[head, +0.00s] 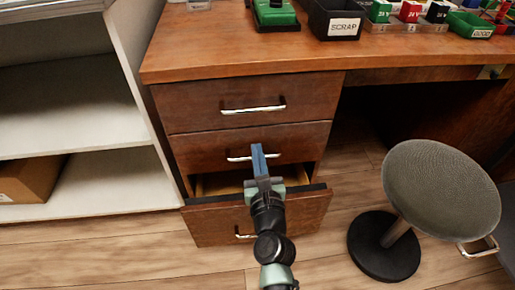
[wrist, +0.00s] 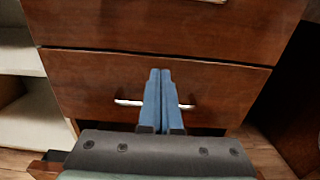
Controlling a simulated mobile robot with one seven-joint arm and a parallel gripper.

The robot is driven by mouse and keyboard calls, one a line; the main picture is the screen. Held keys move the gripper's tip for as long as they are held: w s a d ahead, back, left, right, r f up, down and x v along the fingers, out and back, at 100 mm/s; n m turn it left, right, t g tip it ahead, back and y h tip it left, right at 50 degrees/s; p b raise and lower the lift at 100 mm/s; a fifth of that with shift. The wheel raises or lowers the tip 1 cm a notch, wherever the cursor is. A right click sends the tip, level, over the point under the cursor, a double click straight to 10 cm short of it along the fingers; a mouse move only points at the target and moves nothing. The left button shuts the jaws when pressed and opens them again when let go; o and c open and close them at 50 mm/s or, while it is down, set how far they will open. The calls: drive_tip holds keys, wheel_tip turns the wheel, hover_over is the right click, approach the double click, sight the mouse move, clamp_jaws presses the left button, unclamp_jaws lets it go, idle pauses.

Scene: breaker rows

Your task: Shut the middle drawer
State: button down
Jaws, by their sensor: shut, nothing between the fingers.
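The middle drawer (head: 205,152) of the wooden desk looks flush, or nearly flush, with the closed top drawer (head: 205,105). Its bar handle (head: 238,159) is silver. In the wrist view the middle drawer front (wrist: 90,85) fills the centre, with its handle (wrist: 125,102) partly hidden behind my fingers. My gripper (head: 258,148) is shut and empty, its blue fingers together in front of the middle of that handle; the fingers also show in the wrist view (wrist: 160,72). I cannot tell whether they touch the drawer.
The bottom drawer (head: 205,222) stands pulled out beneath my gripper. A round grey stool (head: 440,185) stands on the right. A white shelf (head: 85,190) with a cardboard box (head: 28,178) is on the left. Bins and breakers, including a SCRAP bin (head: 335,22), sit on the desktop (head: 220,60).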

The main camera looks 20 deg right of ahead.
drive_tip(key=v, duration=0.8)
drive_tip(key=shift+s+p, duration=0.2)
drive_tip(key=shift+p, duration=0.1)
drive_tip(key=shift+a, duration=0.15)
